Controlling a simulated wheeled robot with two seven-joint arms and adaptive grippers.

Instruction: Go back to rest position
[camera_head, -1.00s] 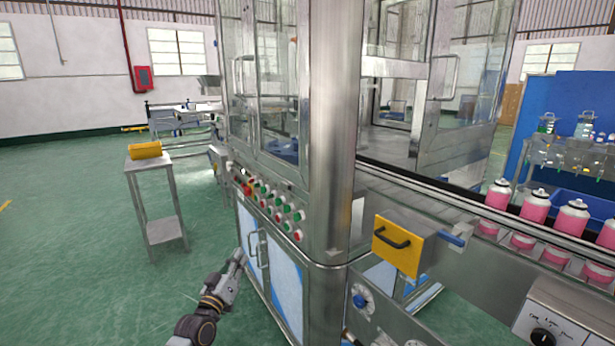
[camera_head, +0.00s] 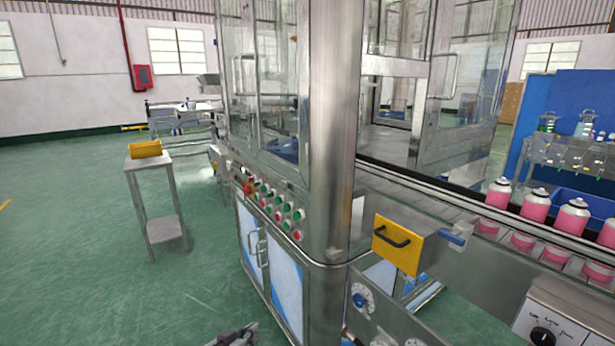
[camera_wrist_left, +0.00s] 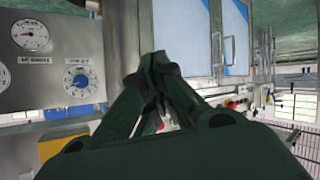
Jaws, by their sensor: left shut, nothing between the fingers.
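My left gripper (camera_head: 236,336) shows only partly at the bottom edge of the head view, low over the green floor and left of the machine's cabinet doors. In the left wrist view the left gripper (camera_wrist_left: 160,65) has its fingertips together, shut with nothing between them. Behind it are the cabinet doors (camera_wrist_left: 182,35) of the crimping machine. My right gripper is in neither view.
The steel crimping machine (camera_head: 335,150) fills the middle, with a button panel (camera_head: 268,205) on its front. A yellow-fronted box (camera_head: 398,245) juts out at the right. Pink cans (camera_head: 535,207) line the conveyor. A small stand (camera_head: 165,230) is at left; floor around it is clear.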

